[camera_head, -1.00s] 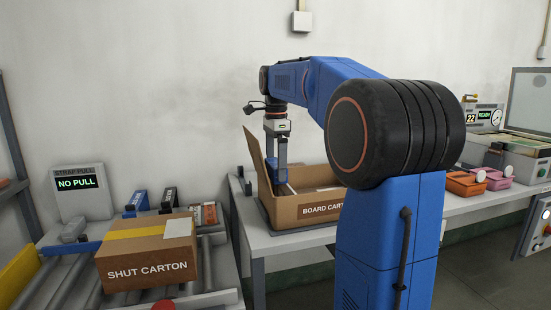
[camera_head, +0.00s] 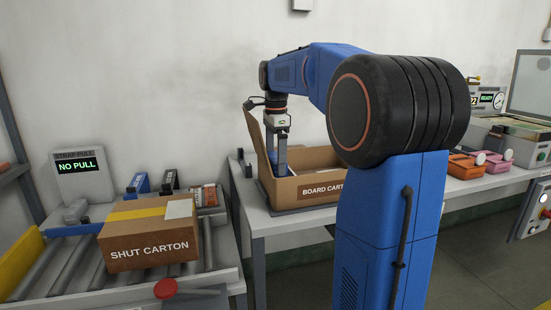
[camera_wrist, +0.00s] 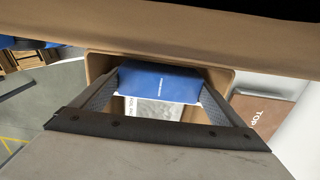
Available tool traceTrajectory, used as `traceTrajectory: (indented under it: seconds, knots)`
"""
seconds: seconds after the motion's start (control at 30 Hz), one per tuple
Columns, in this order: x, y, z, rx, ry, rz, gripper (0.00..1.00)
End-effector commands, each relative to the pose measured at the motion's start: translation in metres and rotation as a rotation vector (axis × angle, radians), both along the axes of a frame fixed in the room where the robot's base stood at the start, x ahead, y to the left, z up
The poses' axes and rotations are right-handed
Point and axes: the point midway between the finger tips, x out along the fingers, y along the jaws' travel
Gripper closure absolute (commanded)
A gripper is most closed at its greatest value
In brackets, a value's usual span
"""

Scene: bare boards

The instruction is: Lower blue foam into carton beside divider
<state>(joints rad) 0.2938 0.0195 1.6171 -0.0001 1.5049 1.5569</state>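My gripper (camera_head: 280,155) points down into the open brown carton (camera_head: 318,188) labelled "BOARD CART…", near its left end. In the wrist view the blue foam (camera_wrist: 158,82) lies between my two grey fingertips, one at each end, and seems gripped. It hangs over the carton's opening; its height above the floor is unclear. A pale printed item (camera_wrist: 152,110) shows under it inside the carton. I cannot pick out the divider. In the head view the carton's front wall hides the foam's lower part, if it reaches there.
A shut carton (camera_head: 148,252) stands on the roller conveyor at left, below a "NO PULL" display (camera_head: 80,175). Orange (camera_head: 466,166) and pink boxes stand right of the open carton. A brown panel marked "TOP" (camera_wrist: 262,112) lies beside the carton in the wrist view.

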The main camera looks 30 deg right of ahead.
Motion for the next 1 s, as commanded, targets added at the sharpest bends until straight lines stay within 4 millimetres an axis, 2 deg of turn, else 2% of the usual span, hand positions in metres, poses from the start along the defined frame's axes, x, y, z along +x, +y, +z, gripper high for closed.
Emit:
traceTrajectory:
  seconds: [0.27,0.43,0.57,1.0]
  knots:
    - [0.000,0.000,0.001,0.000,0.000,0.000,0.00]
    - [0.001,0.000,0.013,0.000,-0.001,0.000,0.00]
    - [0.001,0.000,0.035,-0.001,-0.003,0.000,0.00]
    - [0.001,0.000,0.123,-0.001,-0.003,0.000,0.00]
